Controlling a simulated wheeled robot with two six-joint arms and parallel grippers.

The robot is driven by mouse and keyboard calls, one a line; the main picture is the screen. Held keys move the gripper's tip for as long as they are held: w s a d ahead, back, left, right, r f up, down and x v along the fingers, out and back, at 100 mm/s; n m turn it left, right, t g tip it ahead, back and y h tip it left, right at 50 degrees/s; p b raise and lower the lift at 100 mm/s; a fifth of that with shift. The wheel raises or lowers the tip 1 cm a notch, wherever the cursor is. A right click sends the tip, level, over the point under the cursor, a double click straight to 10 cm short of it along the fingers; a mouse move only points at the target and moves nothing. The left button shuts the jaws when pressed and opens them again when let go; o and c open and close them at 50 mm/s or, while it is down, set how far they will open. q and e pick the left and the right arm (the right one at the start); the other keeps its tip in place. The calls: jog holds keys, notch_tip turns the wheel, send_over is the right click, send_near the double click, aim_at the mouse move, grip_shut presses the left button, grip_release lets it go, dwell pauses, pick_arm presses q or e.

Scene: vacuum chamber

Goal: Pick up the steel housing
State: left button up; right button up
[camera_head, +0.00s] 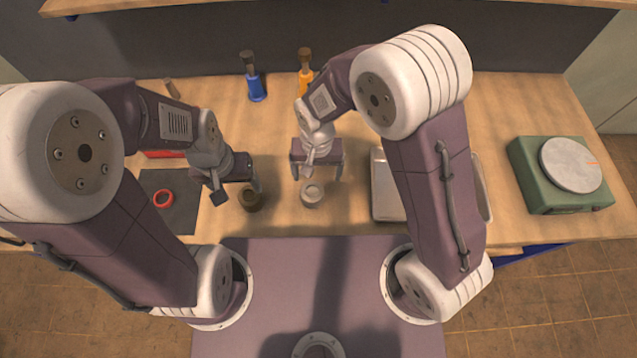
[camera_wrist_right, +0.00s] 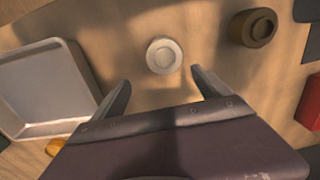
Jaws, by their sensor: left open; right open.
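A pale grey, round, stepped piece, which looks like the steel housing (camera_head: 312,194), stands on the wooden bench near its front edge. It also shows in the right wrist view (camera_wrist_right: 164,56), whole and uncovered. My right gripper (camera_head: 317,173) is open and empty. In the right wrist view its two fingers (camera_wrist_right: 160,82) point toward the grey piece, which lies just beyond the tips and between their lines. A similar brown round housing (camera_head: 250,199) stands to its left, also in the wrist view (camera_wrist_right: 253,27). My left gripper (camera_head: 237,192) is open beside the brown housing, apparently empty.
A metal tray (camera_head: 385,205) lies right of the grey piece, partly behind my right arm. A green scale (camera_head: 545,190) stands far right. A dark mat (camera_head: 180,212) with a red ring (camera_head: 163,198) is at left.

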aim_at(311, 185)
jog(key=f, duration=0.1)
jog(key=a+f, duration=0.1)
jog(key=s+f, duration=0.1)
jog(key=shift+a+f, duration=0.15)
jog(key=shift+f, duration=0.2)
jog(key=shift+s+a+f, duration=0.15)
jog(key=shift+f, duration=0.2)
jog(key=f, duration=0.4)
jog(key=shift+s, duration=0.2)
jog(key=shift+w+f, duration=0.1)
jog(key=shift+f, duration=0.2)
grip_shut()
